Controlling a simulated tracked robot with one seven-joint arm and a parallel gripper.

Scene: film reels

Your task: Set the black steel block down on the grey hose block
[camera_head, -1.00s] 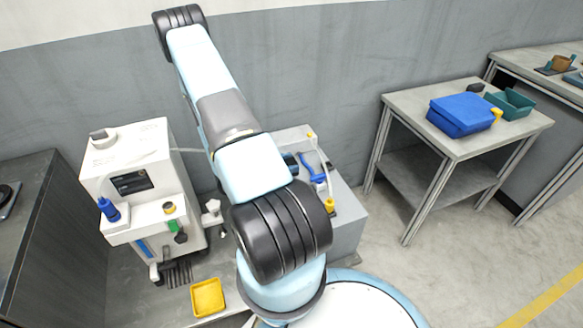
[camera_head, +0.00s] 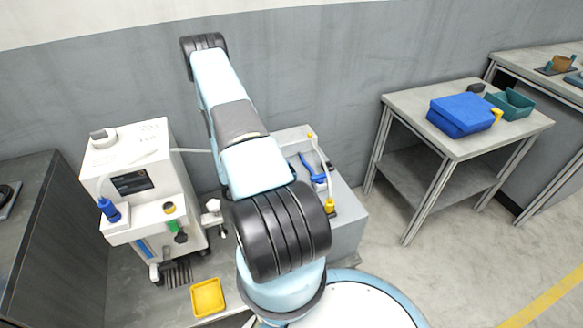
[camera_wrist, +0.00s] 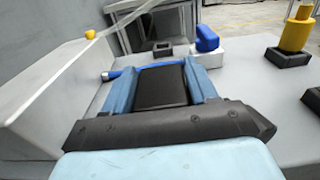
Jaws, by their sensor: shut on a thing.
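My gripper (camera_wrist: 159,68) is shut on the black steel block (camera_wrist: 162,88), which sits between its two blue fingers in the wrist view. The grey surface (camera_wrist: 238,104) below and around it in the wrist view seems to be the top of the grey hose block (camera_head: 345,228). In the head view that grey block stands right of my arm, with a pale hose and yellow fittings on it. My gripper and the black block are hidden behind my arm in the head view. I cannot tell whether the black block touches the surface under it.
A yellow fitting on a dark base (camera_wrist: 291,57) stands at the right in the wrist view. A blue-handled tool (camera_head: 313,172) lies on the grey block. A white machine (camera_head: 148,190) and yellow tray (camera_head: 208,297) are left of my arm. A table (camera_head: 420,125) stands right.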

